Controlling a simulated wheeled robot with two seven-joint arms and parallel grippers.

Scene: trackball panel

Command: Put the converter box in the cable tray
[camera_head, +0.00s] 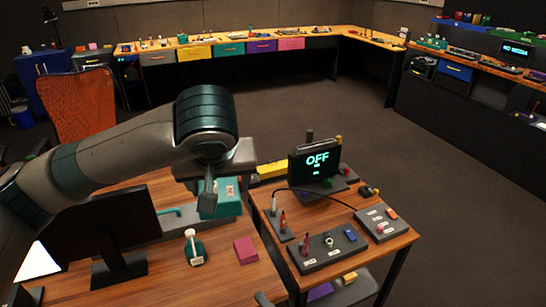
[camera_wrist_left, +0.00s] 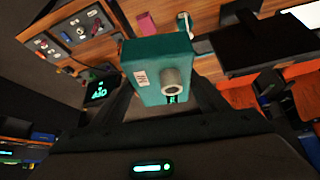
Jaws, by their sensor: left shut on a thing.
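My left gripper (camera_head: 208,195) points down over the back of the left desk and is shut on a teal box, likely the converter box (camera_head: 229,203). In the left wrist view the teal box (camera_wrist_left: 150,58) sits between my fingers, with a white label and a round pale socket on the side facing the camera. A long low grey piece (camera_head: 178,226), perhaps the cable tray, lies along the back of the desk, partly hidden by the monitor and the box. I cannot tell whether the box touches it. My right gripper is not in view.
A black monitor (camera_head: 103,235) stands at left. A teal-based item with a white stick (camera_head: 195,250) and a magenta block (camera_head: 245,250) are on the desk. The right table holds an OFF display (camera_head: 315,162) and control panels (camera_head: 327,248). A yellow strip (camera_head: 272,171) lies behind.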

